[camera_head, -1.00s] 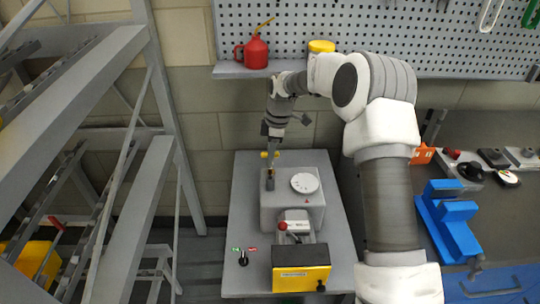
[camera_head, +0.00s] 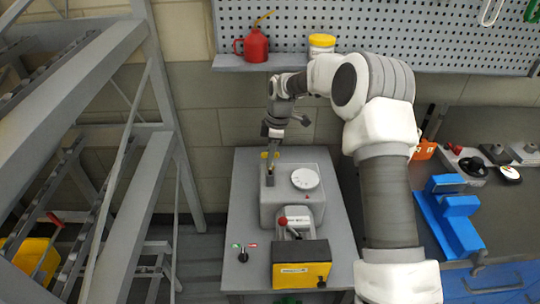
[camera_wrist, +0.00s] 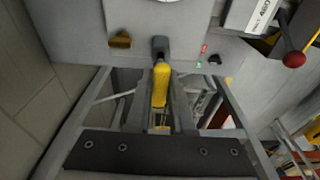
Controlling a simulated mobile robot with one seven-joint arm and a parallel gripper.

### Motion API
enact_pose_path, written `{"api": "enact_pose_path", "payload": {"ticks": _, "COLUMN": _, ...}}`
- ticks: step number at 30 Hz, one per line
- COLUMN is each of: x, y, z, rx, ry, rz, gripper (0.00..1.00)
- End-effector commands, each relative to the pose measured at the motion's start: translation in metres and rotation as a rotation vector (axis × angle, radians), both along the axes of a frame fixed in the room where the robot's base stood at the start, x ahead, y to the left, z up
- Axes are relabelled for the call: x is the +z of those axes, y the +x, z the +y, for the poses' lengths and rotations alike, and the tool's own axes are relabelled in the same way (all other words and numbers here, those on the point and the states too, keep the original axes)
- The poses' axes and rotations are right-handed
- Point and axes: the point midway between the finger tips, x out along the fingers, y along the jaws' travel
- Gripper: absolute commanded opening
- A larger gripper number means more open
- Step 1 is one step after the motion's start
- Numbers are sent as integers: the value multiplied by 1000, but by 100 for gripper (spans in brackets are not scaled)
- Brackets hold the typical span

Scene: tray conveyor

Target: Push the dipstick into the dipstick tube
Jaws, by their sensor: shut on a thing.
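The dipstick's yellow handle (camera_wrist: 160,84) is in the middle of the wrist view, and my gripper (camera_wrist: 161,100) is shut on it. Its far end meets the dark dipstick tube (camera_wrist: 160,47) on the grey block. How deep the dipstick sits in the tube is hidden. In the head view my gripper (camera_head: 270,155) points down over the left side of the block, just above the tube (camera_head: 270,180). A little yellow shows between the gripper and the tube.
The grey block (camera_head: 310,210) carries a white round dial (camera_head: 305,179). A red-knobbed lever (camera_head: 283,220) and a yellow-black box (camera_head: 300,268) stand in front. A small switch (camera_head: 243,256) is at left. A shelf (camera_head: 290,63) with a red oil can (camera_head: 252,46) is behind.

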Motion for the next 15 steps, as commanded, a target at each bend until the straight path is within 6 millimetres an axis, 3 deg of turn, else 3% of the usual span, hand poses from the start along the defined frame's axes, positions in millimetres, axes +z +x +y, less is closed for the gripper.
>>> {"api": "enact_pose_path", "payload": {"ticks": 15, "x": -14, "y": 0, "z": 0, "rx": 0, "ry": 0, "rz": 0, "gripper": 0}}
